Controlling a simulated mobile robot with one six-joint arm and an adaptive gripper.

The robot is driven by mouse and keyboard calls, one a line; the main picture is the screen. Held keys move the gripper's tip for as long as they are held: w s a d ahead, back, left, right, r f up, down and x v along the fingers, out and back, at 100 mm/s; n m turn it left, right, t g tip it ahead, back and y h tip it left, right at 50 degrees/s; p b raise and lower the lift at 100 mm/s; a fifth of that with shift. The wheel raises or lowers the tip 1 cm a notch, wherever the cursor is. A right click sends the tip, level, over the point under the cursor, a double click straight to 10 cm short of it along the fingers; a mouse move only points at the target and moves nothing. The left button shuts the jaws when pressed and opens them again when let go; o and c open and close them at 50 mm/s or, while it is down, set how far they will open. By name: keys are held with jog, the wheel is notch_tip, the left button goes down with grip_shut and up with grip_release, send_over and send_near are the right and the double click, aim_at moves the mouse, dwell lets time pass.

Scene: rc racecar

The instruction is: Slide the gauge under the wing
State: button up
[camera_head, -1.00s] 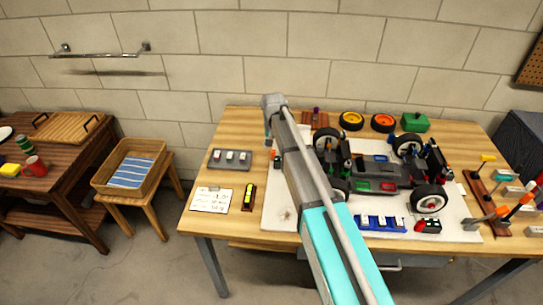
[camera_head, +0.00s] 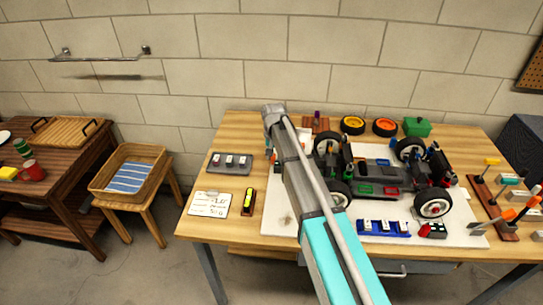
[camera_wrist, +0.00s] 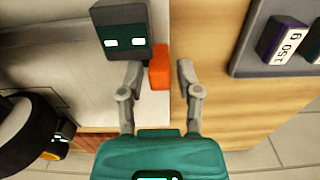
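In the wrist view my gripper (camera_wrist: 159,72) is open, its grey fingers on either side of a small orange block (camera_wrist: 160,67). Gaps show beside the block. A dark box with two pale marks (camera_wrist: 122,30) adjoins the orange block; I cannot tell if they are one piece, or whether this is the gauge. In the head view the orange piece (camera_head: 276,155) shows just left of my arm, which hides most of the spot. The racecar (camera_head: 380,175) stands on a white board to the right. I cannot make out the wing clearly.
A grey tray (camera_head: 211,168) with labelled blocks lies left of my arm; it also shows in the wrist view (camera_wrist: 240,68). A note card (camera_head: 209,203) and a yellow-black level (camera_head: 249,201) lie in front of it. A blue tray (camera_head: 362,233) sits before the car.

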grip_shut()
jog(key=shift+s+d, duration=0.1)
jog(key=shift+d, duration=1.65)
jog(key=shift+o, duration=1.6)
grip_release()
jog(key=shift+d, duration=0.1)
jog(key=shift+o, duration=0.4)
jog(key=shift+r, duration=0.15)
notch_tip(320, 180, up, 9)
jog(key=p, duration=0.9)
